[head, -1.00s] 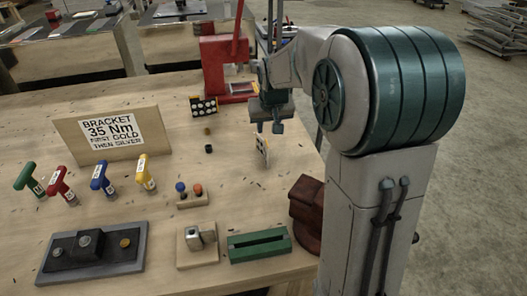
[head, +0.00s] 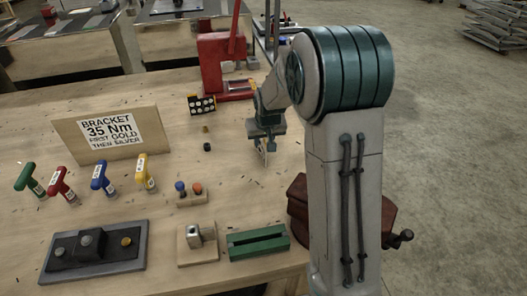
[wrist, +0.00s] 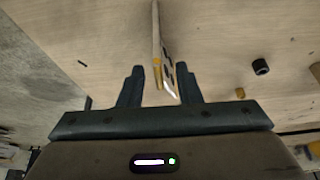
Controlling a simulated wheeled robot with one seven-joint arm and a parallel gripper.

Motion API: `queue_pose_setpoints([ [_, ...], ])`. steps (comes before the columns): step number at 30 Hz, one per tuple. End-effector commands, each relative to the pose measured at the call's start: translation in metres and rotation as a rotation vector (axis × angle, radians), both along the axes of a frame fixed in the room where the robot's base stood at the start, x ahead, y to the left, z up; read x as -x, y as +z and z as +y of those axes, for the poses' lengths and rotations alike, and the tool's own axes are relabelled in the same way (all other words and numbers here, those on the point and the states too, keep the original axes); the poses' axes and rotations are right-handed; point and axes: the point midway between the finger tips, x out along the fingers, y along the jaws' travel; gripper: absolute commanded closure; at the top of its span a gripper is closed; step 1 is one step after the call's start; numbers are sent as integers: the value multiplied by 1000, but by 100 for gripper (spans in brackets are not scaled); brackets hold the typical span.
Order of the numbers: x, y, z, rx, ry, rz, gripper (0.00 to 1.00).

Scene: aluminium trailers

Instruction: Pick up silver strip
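A thin pale upright plate (head: 262,153) stands on the bench at its right side. In the wrist view the plate (wrist: 156,35) shows nearly edge-on, with dark and yellow marks on its face. A small bright silver-white sliver (wrist: 171,89) shows at its near end; I cannot tell whether this is the silver strip. My gripper (wrist: 159,72) is open, with one finger on each side of the plate's near end and gaps visible. In the head view my gripper (head: 266,138) is low over the plate and partly hides it.
A black plate with white dots (head: 202,105) and two small cylinders, the darker one (head: 207,147) nearer, lie to the left. A red press (head: 222,68) stands behind. A green slotted block (head: 258,243) and a dark red vise (head: 312,205) are in front. The bench middle is mostly clear.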

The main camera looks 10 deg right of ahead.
Motion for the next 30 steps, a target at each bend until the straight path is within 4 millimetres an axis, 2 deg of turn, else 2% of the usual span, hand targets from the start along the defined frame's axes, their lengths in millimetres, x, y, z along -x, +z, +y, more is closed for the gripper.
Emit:
queue_pose_setpoints([
  [2, 0, 0, 0, 0, 0, 0, 72],
  [5, 0, 0, 0, 0, 0, 0, 100],
  [20, 0, 7, 0, 0, 0, -2, 100],
  [23, -1, 18, 0, 0, -1, -5, 100],
  [27, -1, 44, 0, -1, -1, -7, 100],
  [30, 13, 56, -24, -1, -8, -5, 100],
])
